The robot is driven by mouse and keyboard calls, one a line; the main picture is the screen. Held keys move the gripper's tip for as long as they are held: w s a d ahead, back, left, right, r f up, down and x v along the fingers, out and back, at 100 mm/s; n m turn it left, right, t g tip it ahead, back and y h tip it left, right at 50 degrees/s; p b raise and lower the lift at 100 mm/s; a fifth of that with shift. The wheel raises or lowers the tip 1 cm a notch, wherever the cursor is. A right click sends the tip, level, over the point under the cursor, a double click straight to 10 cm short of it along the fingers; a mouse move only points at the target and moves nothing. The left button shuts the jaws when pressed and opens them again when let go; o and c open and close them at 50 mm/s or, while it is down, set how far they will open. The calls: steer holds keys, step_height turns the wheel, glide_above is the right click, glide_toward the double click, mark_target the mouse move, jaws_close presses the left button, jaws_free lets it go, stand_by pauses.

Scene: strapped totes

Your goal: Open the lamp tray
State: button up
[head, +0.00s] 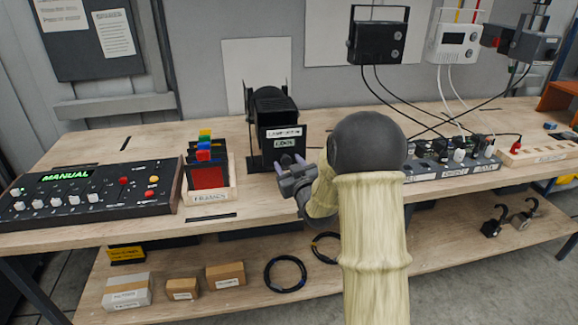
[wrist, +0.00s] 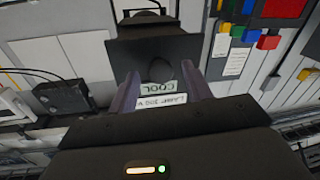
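The lamp tray (head: 283,143) is the front of a black lamp housing (head: 270,104) on the bench. It carries a white label and a green "COOL" label, which show upside down in the wrist view (wrist: 160,94). A dark round knob (wrist: 158,70) shows beyond the labels in the wrist view. The tray looks closed. My gripper (head: 292,162) is just in front of and below the tray face.
A "MANUAL" control panel (head: 88,200) and a frames box (head: 210,190) with coloured tabs stand to the left. Power strips (head: 450,168) with plugs and hanging cables are on the right. Small boxes and cable coils (head: 285,273) lie on the lower shelf.

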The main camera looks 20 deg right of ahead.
steer(key=s+d+b, duration=0.1)
steer(key=s+b, duration=1.1)
steer(key=s, duration=0.5)
steer(key=shift+s, duration=0.15)
stand_by(0.5)
